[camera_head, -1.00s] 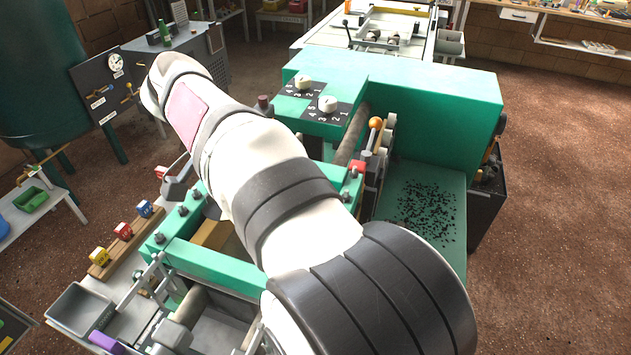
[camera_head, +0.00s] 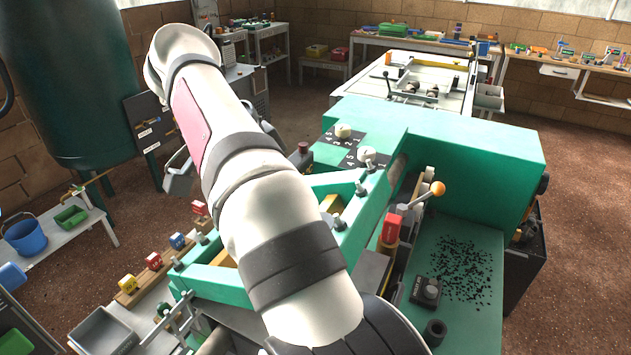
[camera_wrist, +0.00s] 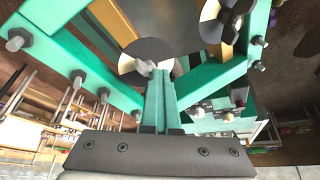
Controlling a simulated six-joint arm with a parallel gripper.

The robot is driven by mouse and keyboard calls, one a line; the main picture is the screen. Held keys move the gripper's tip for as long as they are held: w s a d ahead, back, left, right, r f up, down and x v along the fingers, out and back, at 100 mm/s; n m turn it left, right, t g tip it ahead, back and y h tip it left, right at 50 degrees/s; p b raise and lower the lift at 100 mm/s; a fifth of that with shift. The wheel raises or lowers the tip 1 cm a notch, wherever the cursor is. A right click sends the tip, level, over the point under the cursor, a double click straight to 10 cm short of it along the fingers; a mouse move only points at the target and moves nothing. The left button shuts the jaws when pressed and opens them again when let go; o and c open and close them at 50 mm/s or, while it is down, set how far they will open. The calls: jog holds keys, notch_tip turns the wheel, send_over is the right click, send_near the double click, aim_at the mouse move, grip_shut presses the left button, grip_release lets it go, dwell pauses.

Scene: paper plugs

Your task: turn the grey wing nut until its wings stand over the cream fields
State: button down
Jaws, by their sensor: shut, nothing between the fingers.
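In the wrist view a round disc (camera_wrist: 146,50) with black and cream fields lies between green frame bars. A small grey wing nut (camera_wrist: 144,68) sits near its middle. Which way its wings point is too small to tell surely. My gripper (camera_wrist: 161,74) has two green fingers side by side, shut and empty. Its tips overlap the right side of the nut in the picture; whether they touch cannot be told. My arm hides the gripper in the head view.
The green machine frame (camera_head: 210,278) surrounds the work area, with upright bolts (camera_wrist: 78,78) along its bars. A lever with an orange knob (camera_head: 437,188) and a red block (camera_head: 390,229) stand to the right. Coloured blocks (camera_head: 153,261) sit on a wooden strip at left.

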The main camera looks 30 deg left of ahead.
jog(key=r, duration=0.1)
jog(key=s+d+r+m, duration=0.1)
jog(key=s, duration=0.1)
jog(key=shift+s+d+r+m+g, duration=0.1)
jog(key=shift+d+r+m+g, duration=0.2)
jog(key=shift+r, duration=0.1)
jog(key=c, duration=0.9)
grip_release()
jog(key=s+d+r+n+y, duration=0.2)
jog(key=s+r+n+y, duration=0.1)
jog(key=r+n, duration=0.7)
jog(key=shift+s+d+r+t+y, duration=0.2)
jog(key=shift+d+r+t+y, duration=0.05)
jog(key=shift+r+t+y, duration=0.2)
jog(key=x, duration=1.6)
jog(key=shift+s+d, duration=0.1)
grip_shut()
